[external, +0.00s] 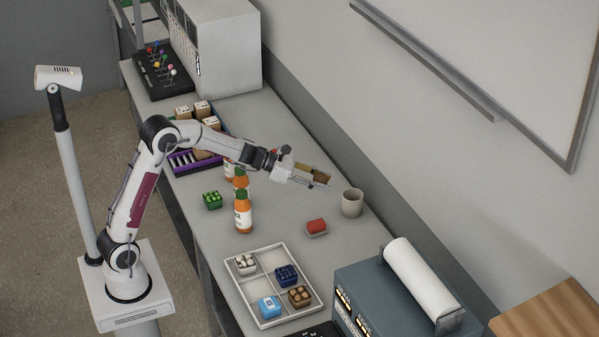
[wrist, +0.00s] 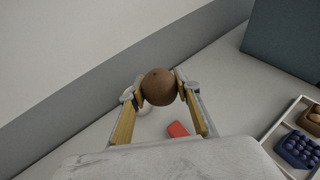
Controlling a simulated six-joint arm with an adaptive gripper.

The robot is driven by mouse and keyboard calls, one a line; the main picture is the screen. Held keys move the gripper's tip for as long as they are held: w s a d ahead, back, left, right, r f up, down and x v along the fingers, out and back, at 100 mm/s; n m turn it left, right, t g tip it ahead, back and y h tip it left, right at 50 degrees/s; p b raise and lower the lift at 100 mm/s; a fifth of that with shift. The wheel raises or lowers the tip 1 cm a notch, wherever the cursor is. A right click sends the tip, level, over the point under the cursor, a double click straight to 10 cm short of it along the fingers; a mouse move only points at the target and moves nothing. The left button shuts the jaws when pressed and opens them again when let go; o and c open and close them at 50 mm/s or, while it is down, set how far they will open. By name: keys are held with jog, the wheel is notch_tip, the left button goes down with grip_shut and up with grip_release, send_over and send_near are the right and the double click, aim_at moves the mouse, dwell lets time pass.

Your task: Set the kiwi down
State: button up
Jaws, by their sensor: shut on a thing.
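The kiwi (wrist: 159,87) is a round brown fruit. In the wrist view it sits between the two fingertips of my gripper (wrist: 160,90), which are shut on it. In the external view my gripper (external: 318,176) is held in the air over the bench, pointing right toward the grey cup (external: 352,203).
A divided white tray (external: 235,285) holds several small punnets and a blue box (external: 269,306). Bare bench lies between bottles and red item.

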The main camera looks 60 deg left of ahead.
jog(key=s+a+r+n+t+y, duration=0.1)
jog(key=s+a+r+n+y, duration=0.2)
jog(key=a, duration=0.4)
jog(key=s+a+r+n+y, duration=0.1)
jog(key=s+a+n+y, duration=0.1)
jog(key=s+a, duration=0.45)
jog(key=s+a+r+n+t+y, duration=0.1)
jog(key=s+a+r+n+y, duration=0.15)
jog(key=a, duration=0.65)
jog(key=s+a+f+n+g+y, duration=0.1)
jog(key=s+a+n+y, duration=0.2)
jog(key=s, duration=0.7)
jog(key=s+a+f+n+g+y, duration=0.1)
jog(key=s+a+n+g+y, duration=0.1)
jog(key=s+a, duration=0.6)
jog(key=shift+s+n+g+y, duration=0.3)
jog(key=shift+s+n+y, duration=0.35)
jog(key=shift+s+y, duration=0.85)
jog(key=shift+s+d+h, duration=0.1)
jog(key=shift+s+h, duration=0.05)
jog(key=shift+h, duration=0.1)
